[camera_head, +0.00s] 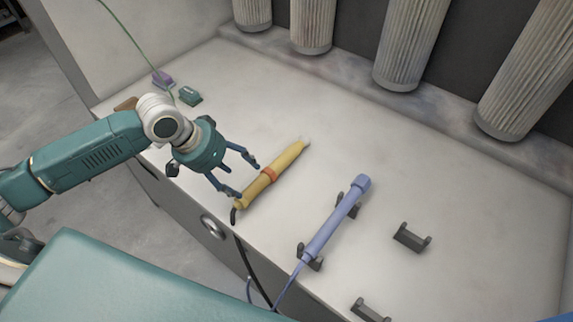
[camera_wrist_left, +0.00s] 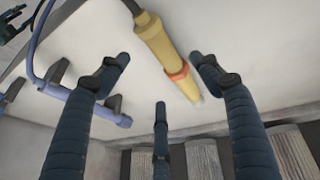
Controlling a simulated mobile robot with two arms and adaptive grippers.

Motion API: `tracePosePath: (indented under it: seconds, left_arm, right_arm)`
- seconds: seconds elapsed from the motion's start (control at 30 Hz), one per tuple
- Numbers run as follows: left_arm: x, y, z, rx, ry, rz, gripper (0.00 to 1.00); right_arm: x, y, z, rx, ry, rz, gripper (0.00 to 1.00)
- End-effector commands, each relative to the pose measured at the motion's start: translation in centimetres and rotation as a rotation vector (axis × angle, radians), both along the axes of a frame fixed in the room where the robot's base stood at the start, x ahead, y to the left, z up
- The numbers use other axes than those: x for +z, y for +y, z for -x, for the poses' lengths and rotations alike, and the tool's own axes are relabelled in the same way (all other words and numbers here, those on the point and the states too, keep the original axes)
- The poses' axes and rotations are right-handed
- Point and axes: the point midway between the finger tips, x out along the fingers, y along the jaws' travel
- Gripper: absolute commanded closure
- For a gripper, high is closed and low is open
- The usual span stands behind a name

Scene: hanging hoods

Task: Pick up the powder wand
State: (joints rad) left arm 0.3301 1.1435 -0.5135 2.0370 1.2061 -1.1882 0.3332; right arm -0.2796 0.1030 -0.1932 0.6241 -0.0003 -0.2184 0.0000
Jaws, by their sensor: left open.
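Two wands lie on the pale bench (camera_head: 215,75); the frames do not label either as the powder wand. The yellow wand (camera_head: 286,160) has an orange band and a pale tip pointing to the back wall. The blue-violet wand (camera_head: 335,222) rests across dark holders to its right. My left gripper (camera_head: 247,178) is open and empty over the yellow wand's near half. In the left wrist view the yellow wand (camera_wrist_left: 160,45) shows between the spread fingers (camera_wrist_left: 159,62), with no visible grip. A dark finger-like shape, probably my right gripper (camera_wrist_left: 12,22), is cut off in the corner.
Empty dark holders (camera_head: 411,238) stand right of the blue-violet wand. Ribbed grey cylinders (camera_head: 406,45) hang along the back. Cables hang over the front edge. The bench behind the wands is clear.

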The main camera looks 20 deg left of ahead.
Motion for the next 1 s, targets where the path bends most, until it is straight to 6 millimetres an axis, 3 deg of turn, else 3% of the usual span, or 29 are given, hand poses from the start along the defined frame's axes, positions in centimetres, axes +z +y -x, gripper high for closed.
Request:
tracePosePath:
  seconds: [0.2, 0.37, 0.7, 1.0]
  left_arm:
    - [-3.1, -1.2, -1.0, 0.0, 0.002, 0.003, 0.35]
    - [-4.3, -1.5, -1.4, -0.002, 0.0, 0.001, 0.35]
    - [-8.2, -2.9, -2.9, -0.001, 0.001, 0.001, 0.35]
    - [-9.0, -3.1, -3.1, -0.003, 0.0, -0.002, 0.35]
  right_arm:
    - [0.4, 2.2, 2.0, -0.001, 0.024, -0.026, 0.6]
    - [0.4, 3.5, 3.6, 0.003, 0.047, -0.038, 0.6]
    - [1.8, 1.8, 1.9, 0.0, 0.024, -0.019, 0.6]
    - [1.8, 1.4, 1.5, -0.002, 0.019, -0.017, 0.6]
